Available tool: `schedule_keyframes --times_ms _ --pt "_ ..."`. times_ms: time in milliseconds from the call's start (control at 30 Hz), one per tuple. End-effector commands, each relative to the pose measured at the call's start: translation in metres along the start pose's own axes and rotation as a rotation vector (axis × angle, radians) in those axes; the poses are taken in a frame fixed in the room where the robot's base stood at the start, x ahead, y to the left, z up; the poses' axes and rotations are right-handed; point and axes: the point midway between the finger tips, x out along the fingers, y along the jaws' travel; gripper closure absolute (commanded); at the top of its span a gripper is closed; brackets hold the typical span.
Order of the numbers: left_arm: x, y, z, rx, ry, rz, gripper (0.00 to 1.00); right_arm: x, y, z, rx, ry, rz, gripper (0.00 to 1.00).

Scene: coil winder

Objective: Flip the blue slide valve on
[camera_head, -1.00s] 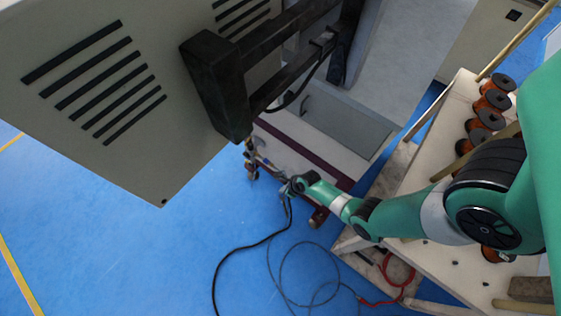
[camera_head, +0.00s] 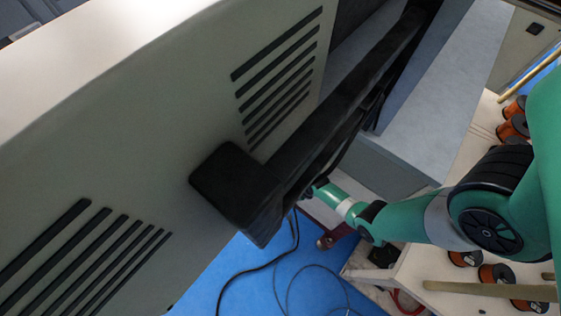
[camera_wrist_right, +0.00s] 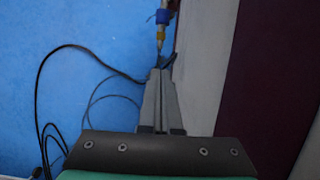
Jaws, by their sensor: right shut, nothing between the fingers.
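The blue slide valve (camera_wrist_right: 162,17) shows at the top of the right wrist view, on a fitting with a brass-coloured part (camera_wrist_right: 161,38) below the blue part. My right gripper (camera_wrist_right: 160,72) is shut and empty. Its fingertips point up the picture at the fitting's lower end, below the blue part; I cannot tell whether they touch it. In the head view the valve and my right gripper are hidden behind the black bar; only my green right arm shows. My left gripper is in neither view.
A grey vented cabinet (camera_head: 150,140) and a black bar (camera_head: 235,185) fill much of the head view. A pale bench with orange spools (camera_head: 497,273) stands at right. Black cable (camera_wrist_right: 37,100) lies on the blue floor. A pale panel (camera_wrist_right: 205,60) stands right of the gripper.

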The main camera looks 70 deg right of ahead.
Motion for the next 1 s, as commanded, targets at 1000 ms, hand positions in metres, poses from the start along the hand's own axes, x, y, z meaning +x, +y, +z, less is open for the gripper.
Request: schedule_keyframes --times_ms 1000 --pt "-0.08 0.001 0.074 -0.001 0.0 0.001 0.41 0.117 0.0 0.037 0.0 -0.001 -0.001 1.0"
